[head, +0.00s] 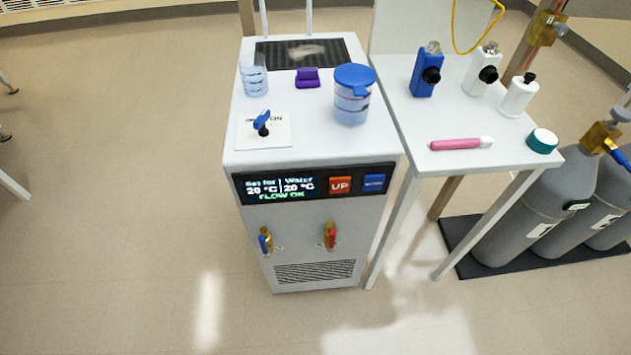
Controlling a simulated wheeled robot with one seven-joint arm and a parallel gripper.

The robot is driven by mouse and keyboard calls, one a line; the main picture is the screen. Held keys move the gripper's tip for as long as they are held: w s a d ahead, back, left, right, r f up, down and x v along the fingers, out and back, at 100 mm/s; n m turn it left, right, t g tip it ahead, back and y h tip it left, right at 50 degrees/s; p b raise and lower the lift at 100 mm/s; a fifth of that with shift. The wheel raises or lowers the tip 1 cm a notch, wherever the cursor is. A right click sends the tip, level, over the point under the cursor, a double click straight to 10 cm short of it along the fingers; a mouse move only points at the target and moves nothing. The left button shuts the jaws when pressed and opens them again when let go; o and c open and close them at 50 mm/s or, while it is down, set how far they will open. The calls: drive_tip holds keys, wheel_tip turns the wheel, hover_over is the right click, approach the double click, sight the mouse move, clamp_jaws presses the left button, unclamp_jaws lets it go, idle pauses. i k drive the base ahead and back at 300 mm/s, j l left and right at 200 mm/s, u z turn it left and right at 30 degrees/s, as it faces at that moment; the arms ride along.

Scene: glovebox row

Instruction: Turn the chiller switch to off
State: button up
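The chiller (300,225) is a white cabinet in the middle of the head view. Its switch (262,122) is a blue lever on a dark stem, on a white plate (277,135) at the left front of the chiller's top. The lever slants up to the right. Dark lettering on the plate is partly hidden behind the lever and too small to read surely. The front display (280,188) is lit and reads 20 °C twice, with FLOW OK in green. My gripper is not in view.
On the chiller top stand a clear beaker (253,77), a purple block (307,78) and a blue-lidded jar (353,95). A white table (412,138) with bottles and a pink marker adjoins on the right, with grey gas cylinders (535,215) beyond. Floor in front and left is clear.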

sight(258, 124)
drive_tip(key=j+u, duration=0.2)
drive_tip(key=j, duration=0.25)
drive_tip(key=i+j+u, duration=0.15)
drive_tip(key=j, duration=0.3)
drive_tip(key=j+u, duration=0.2)
drive_tip(key=j, duration=0.25)
